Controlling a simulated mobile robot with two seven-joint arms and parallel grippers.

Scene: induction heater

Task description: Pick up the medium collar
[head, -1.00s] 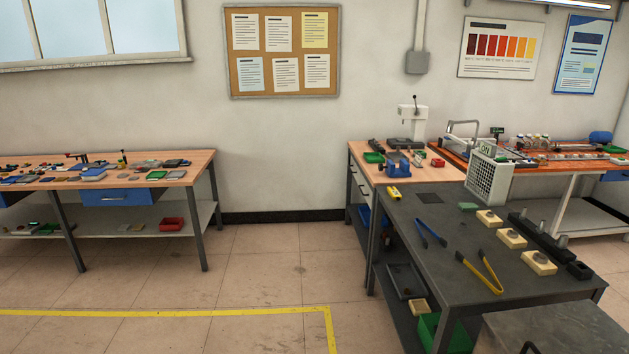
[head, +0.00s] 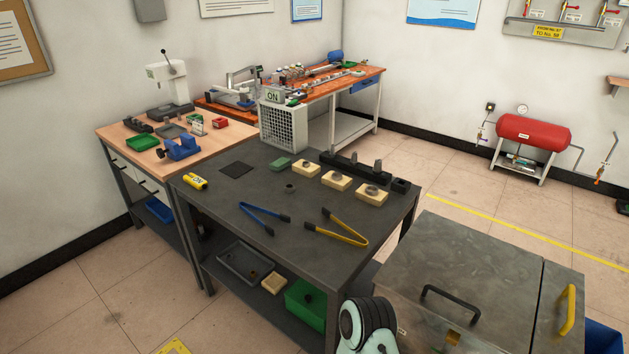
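I cannot tell from size which piece is the medium collar. Neither of my grippers shows; only what looks like part of my arm is at the bottom edge.
Blue tongs (head: 264,218) and yellow tongs (head: 340,236) lie on the table's front half. A black rack with pegs (head: 345,168) stands behind the blocks. A white fan box (head: 283,122) marked ON is at the back. A metal cabinet (head: 470,270) stands at front right.

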